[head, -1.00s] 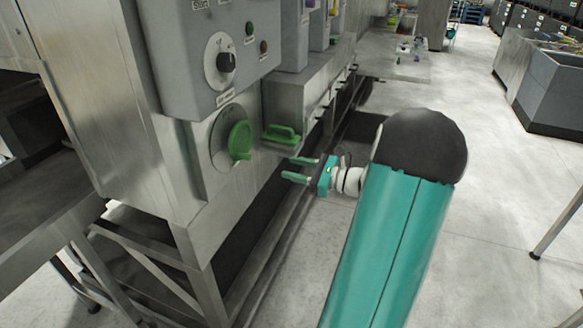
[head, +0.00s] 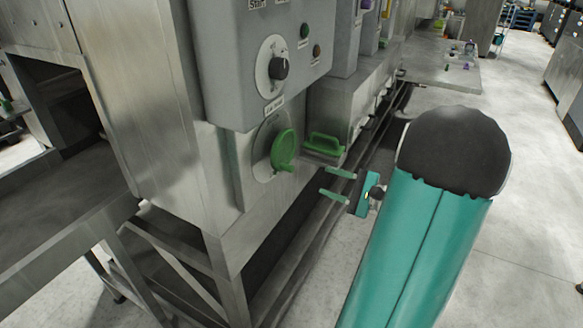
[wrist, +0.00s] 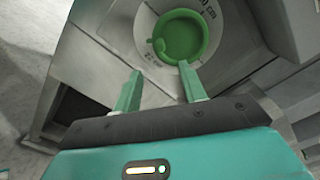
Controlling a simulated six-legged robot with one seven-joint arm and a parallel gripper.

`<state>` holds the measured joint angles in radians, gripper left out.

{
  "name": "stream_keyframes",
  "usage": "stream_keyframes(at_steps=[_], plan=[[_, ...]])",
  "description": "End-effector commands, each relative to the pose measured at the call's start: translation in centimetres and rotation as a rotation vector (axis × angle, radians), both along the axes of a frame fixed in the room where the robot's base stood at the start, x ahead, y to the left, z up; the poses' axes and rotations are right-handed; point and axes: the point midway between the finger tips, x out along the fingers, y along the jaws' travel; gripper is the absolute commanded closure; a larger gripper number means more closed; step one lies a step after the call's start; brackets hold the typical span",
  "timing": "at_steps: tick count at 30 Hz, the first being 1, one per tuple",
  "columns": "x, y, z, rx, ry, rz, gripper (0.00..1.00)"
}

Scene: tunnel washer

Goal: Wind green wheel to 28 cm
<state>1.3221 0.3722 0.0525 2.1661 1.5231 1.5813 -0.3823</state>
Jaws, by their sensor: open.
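The green wheel (head: 284,149) is mounted on a round pale dial plate on the washer's side, below the grey control box. In the wrist view the green wheel (wrist: 182,37) shows face-on with a small knob at its lower left. Part of a printed cm scale shows around it. My gripper (head: 329,184) is to the right of the wheel and a little below it, with its two green fingers pointing towards the machine. In the wrist view my gripper (wrist: 161,84) is open and empty, its fingertips below the wheel and apart from it.
A green handle (head: 325,144) sticks out just right of the wheel. The control box (head: 262,75) with a black knob (head: 278,69) overhangs above. A steel table frame (head: 165,245) stands at lower left.

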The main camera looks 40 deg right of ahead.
Motion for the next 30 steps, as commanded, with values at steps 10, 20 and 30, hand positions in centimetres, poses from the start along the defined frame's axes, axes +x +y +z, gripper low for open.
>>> stream_keyframes(at_steps=[10, 20, 30], plan=[[6.4, 2.4, 0.0, 0.002, 0.001, 0.003, 0.59], [10.9, 3.7, 0.0, 0.002, 0.001, 0.001, 0.59], [11.3, 3.7, 0.0, 0.002, 0.001, -0.001, 0.62]])
